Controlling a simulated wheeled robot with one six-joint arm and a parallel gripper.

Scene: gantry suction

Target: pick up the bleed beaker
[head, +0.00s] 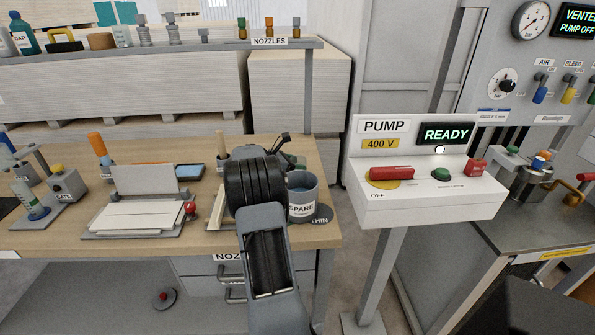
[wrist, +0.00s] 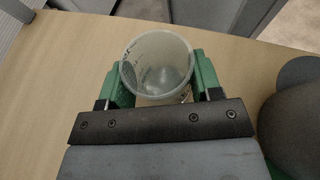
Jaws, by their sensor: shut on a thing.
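The bleed beaker (wrist: 160,68) is a clear, open-topped cup with markings on its side, seen from above in the wrist view. My gripper (wrist: 158,78) has a green finger on each side of it and is shut on the beaker. The wooden table top shows around it. I cannot tell whether the base of the beaker touches the table. In the head view my own arm covers the beaker and most of the gripper at the right part of the bench.
A grey SPARE cup (head: 303,196) stands close to the right of my arm, near a dark disc (head: 321,214). A white open folder-like stand (head: 140,200) lies to the left. The PUMP box (head: 425,170) stands right of the bench. A NOZZLES shelf (head: 200,46) runs behind.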

